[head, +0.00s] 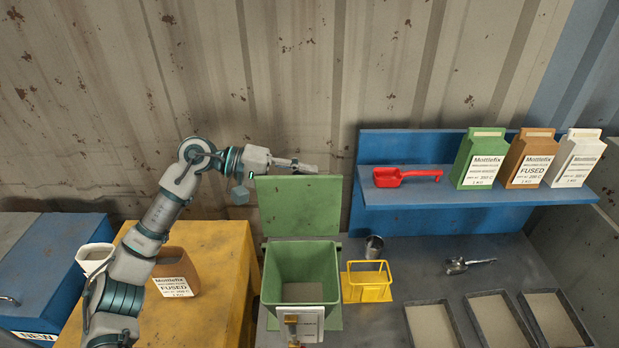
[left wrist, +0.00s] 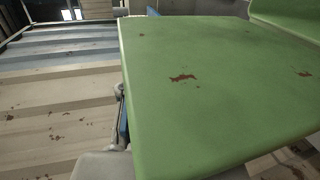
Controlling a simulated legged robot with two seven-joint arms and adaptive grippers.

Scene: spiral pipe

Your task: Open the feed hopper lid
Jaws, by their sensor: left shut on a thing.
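The green feed hopper (head: 302,275) stands on the bench in the middle of the head view. Its green lid (head: 299,207) stands raised and roughly upright at the back, so the open mouth and a pale floor inside show. My left gripper (head: 303,167) is at the lid's top edge, shut on the lid; the exact finger contact is hard to see. In the left wrist view the green lid (left wrist: 215,85) fills the right side, with rusty spots on it. My right gripper is not in view.
A yellow frame (head: 367,282) and a metal cup (head: 374,247) stand right of the hopper. A blue shelf (head: 440,193) holds a red scoop (head: 406,177) and three bags. Trays (head: 432,325) lie at front right. A brown bag (head: 176,271) stands on the yellow cabinet (head: 218,260).

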